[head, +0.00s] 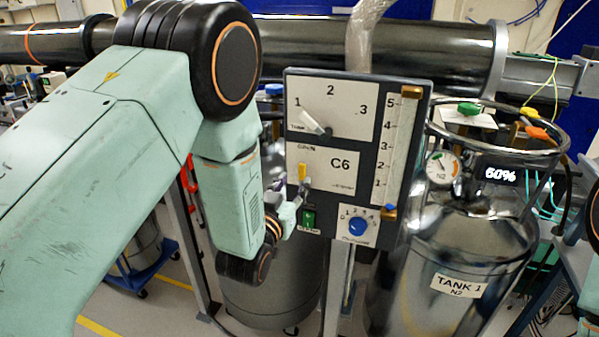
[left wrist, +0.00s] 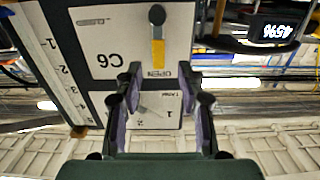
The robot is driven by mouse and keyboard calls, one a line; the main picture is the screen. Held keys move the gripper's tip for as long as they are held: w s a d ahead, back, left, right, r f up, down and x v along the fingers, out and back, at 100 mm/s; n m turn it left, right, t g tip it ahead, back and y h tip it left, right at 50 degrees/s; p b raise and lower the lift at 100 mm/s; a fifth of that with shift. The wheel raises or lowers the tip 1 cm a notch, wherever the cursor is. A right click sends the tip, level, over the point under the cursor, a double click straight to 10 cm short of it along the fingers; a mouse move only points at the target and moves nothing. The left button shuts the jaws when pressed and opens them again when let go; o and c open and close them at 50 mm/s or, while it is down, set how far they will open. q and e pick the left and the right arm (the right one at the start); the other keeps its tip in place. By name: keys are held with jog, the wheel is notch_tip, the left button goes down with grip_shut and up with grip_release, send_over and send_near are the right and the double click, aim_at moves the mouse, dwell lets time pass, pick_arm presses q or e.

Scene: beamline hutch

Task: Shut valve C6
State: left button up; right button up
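Valve C6 is on the dark control panel (head: 354,262). Its yellow lever (head: 302,172) points up at the word OPEN. The left wrist view is upside down and shows the lever (left wrist: 158,52) with its dark round pivot away from OPEN. My left gripper (head: 293,190) is close to the panel, just beside and below the lever. In the left wrist view the two fingers (left wrist: 162,84) stand apart with nothing between them, and the lever is beyond the tips. I cannot tell whether a finger touches it. My right gripper is not in view.
Above the lever is a selector knob (head: 314,123) marked 1, 2, 3. Below are a green switch (head: 308,219) and a blue dial (head: 357,226). A scale (head: 397,135) runs along the panel's right side. Tank 1 (head: 455,255) stands close on the right.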

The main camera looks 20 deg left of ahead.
aim_at(301, 172)
pick_arm(q)
jog(key=w, duration=0.3)
jog(key=shift+w+d+r, duration=0.15)
jog(key=shift+d, duration=0.15)
jog(key=shift+w+a, duration=0.2)
jog(key=shift+w, duration=0.6)
jog(key=shift+d, duration=0.1)
jog(key=shift+s, duration=0.1)
jog(key=shift+c, duration=0.7)
grip_shut()
